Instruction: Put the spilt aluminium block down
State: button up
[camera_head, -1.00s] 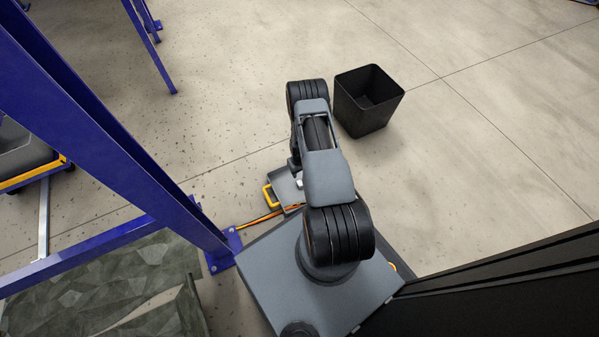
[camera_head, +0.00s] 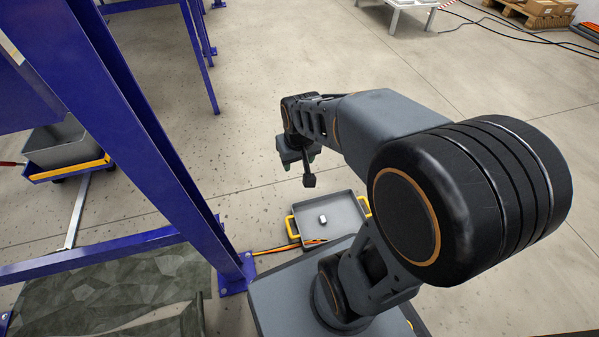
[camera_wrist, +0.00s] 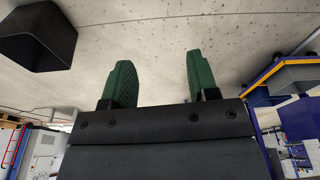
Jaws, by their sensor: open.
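A small light-grey block (camera_head: 323,218), which looks like the aluminium block, lies inside a shallow grey tray (camera_head: 349,233) with yellow handles on the floor. My gripper shows in the wrist view (camera_wrist: 160,75) with its two green fingers apart. Nothing shows between them except bare floor beyond. In the head view the end of my arm is above and behind the tray, clear of the block; its fingertips are hard to make out there.
A black bin (camera_wrist: 40,35) shows in the wrist view at the upper left. Blue steel posts (camera_head: 150,135) and a grey crate with a yellow edge (camera_head: 70,150) stand to the left. Open concrete floor lies beyond the tray.

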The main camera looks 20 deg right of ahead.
jog(key=s+a+r, duration=0.2)
jog(key=s+r, duration=0.1)
jog(key=s, duration=0.3)
jog(key=shift+s+a, duration=0.2)
jog(key=shift+s, duration=0.15)
